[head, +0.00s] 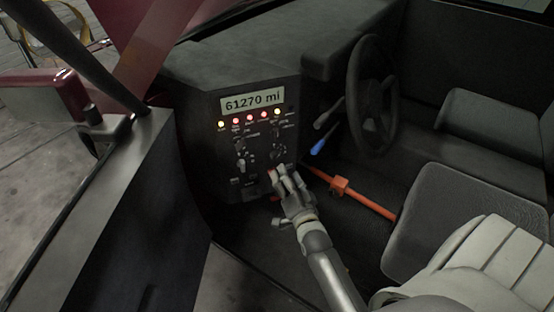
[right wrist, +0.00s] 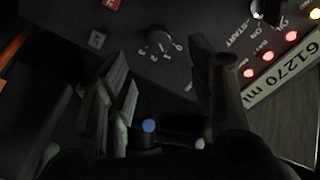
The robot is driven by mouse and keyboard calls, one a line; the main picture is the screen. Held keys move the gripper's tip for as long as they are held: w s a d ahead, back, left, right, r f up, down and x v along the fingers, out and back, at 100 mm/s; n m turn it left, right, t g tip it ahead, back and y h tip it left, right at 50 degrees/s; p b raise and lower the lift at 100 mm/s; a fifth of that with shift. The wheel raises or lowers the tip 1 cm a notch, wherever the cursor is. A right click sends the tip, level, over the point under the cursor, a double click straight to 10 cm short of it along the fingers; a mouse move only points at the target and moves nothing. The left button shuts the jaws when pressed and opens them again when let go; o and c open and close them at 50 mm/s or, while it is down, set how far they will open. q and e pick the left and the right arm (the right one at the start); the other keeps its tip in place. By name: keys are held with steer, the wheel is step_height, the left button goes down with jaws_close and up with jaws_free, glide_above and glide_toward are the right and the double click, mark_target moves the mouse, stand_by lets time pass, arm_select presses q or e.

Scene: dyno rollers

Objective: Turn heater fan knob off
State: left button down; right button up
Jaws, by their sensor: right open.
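A small dark round knob (right wrist: 160,42) with white numbers around it sits on the dashboard panel and shows between the fingers in the right wrist view. I take it for the heater fan knob; its exact setting is hard to read. My right gripper (right wrist: 162,62) is open, with one finger on each side of the knob's line and no visible contact. In the head view my right gripper (head: 281,173) is at the lower right of the control panel (head: 215,165), partly covering its lower controls. My left gripper is not in view.
A mileage display (head: 252,101) and a row of lit lamps top the panel. A steering wheel (head: 372,95), a blue-tipped lever (head: 318,147) and an orange bar (head: 365,200) lie to the right. The door frame (head: 105,200) borders the left; a seat (head: 450,220) stands right.

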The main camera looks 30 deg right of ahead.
mark_target(277, 158)
steer(key=x, duration=0.8)
steer(key=shift+f, duration=0.15)
steer(key=shift+c, duration=0.4)
steer(key=shift+a, duration=0.1)
steer(key=c, duration=1)
